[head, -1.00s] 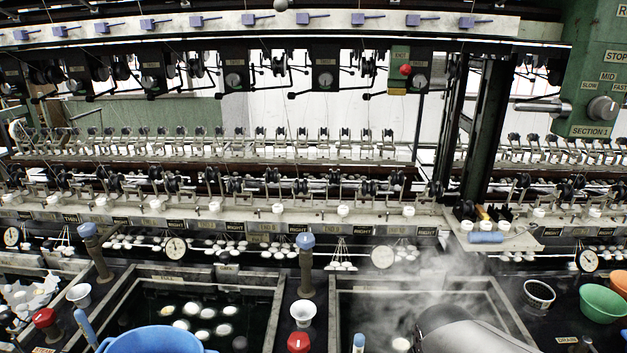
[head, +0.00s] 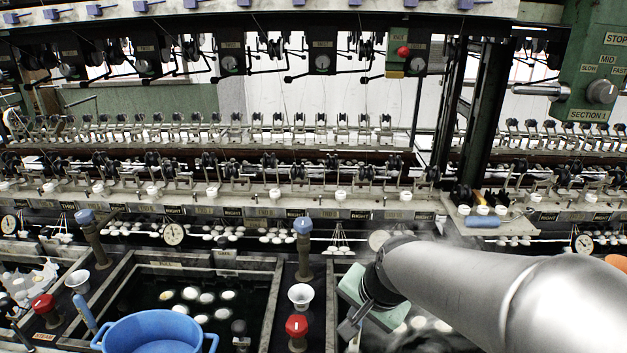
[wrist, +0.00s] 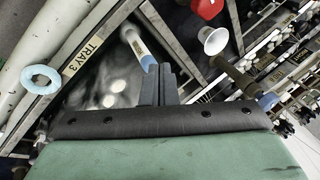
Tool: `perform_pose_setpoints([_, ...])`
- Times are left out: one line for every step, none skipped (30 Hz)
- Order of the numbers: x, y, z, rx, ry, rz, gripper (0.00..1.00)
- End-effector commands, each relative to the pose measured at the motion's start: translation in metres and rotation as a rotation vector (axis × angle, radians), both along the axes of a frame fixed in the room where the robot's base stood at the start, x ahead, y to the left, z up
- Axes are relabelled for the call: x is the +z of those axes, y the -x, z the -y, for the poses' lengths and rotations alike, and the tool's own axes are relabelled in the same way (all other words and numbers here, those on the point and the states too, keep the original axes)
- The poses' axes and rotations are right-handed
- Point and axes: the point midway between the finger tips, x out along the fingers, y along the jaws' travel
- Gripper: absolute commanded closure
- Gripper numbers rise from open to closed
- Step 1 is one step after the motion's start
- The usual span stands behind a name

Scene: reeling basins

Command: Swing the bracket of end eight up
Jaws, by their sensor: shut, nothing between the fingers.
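A row of small wire brackets with black rollers (head: 270,172) stands along the pale rail (head: 130,200) across the machine. Small end plates (head: 265,213) sit on the rail's front face, but their numbers are too small to read surely, so I cannot tell which bracket is end eight's. My gripper (head: 347,332) is low at the front, over the right basin, below and in front of the rail. Its two dark fingers, also in the wrist view (wrist: 160,82), are together and empty. No bracket is near the fingertips.
A post with a blue-grey knob (head: 303,250), a white cup (head: 300,295) and a red knob (head: 296,326) stand left of my gripper. A blue tub (head: 155,332) is at the front. Steam rises from the right basin. The space above the basins is open.

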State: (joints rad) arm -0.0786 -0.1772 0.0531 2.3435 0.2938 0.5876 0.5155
Motion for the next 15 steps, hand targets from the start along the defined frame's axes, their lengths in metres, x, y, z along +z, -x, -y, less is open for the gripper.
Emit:
perform_pose_setpoints([0.007, -0.034, -0.017, -0.134, -0.098, 0.043, 1.0])
perform_pose_setpoints([0.013, -0.055, -0.026, -0.227, -0.167, 0.07, 1.0])
perform_pose_setpoints([0.022, -0.081, -0.039, -0.348, -0.264, 0.102, 1.0])
perform_pose_setpoints([0.028, -0.1, -0.047, -0.437, -0.339, 0.122, 1.0])
perform_pose_setpoints([0.034, -0.118, -0.055, -0.528, -0.417, 0.139, 1.0])
perform_pose_setpoints([0.042, -0.142, -0.064, -0.647, -0.524, 0.158, 1.0])
perform_pose_setpoints([0.048, -0.158, -0.071, -0.735, -0.606, 0.167, 1.0])
perform_pose_setpoints([0.053, -0.175, -0.076, -0.822, -0.689, 0.176, 1.0])
perform_pose_setpoints([0.059, -0.195, -0.083, -0.936, -0.8, 0.181, 1.0])
perform_pose_setpoints([0.064, -0.209, -0.087, -1.019, -0.885, 0.183, 1.0])
perform_pose_setpoints([0.067, -0.223, -0.091, -1.1, -0.968, 0.182, 1.0])
perform_pose_setpoints([0.071, -0.239, -0.094, -1.204, -1.076, 0.18, 1.0])
perform_pose_setpoints([0.074, -0.25, -0.096, -1.277, -1.153, 0.176, 1.0])
perform_pose_setpoints([0.075, -0.26, -0.097, -1.346, -1.228, 0.171, 1.0])
perform_pose_setpoints([0.077, -0.272, -0.099, -1.431, -1.322, 0.162, 1.0])
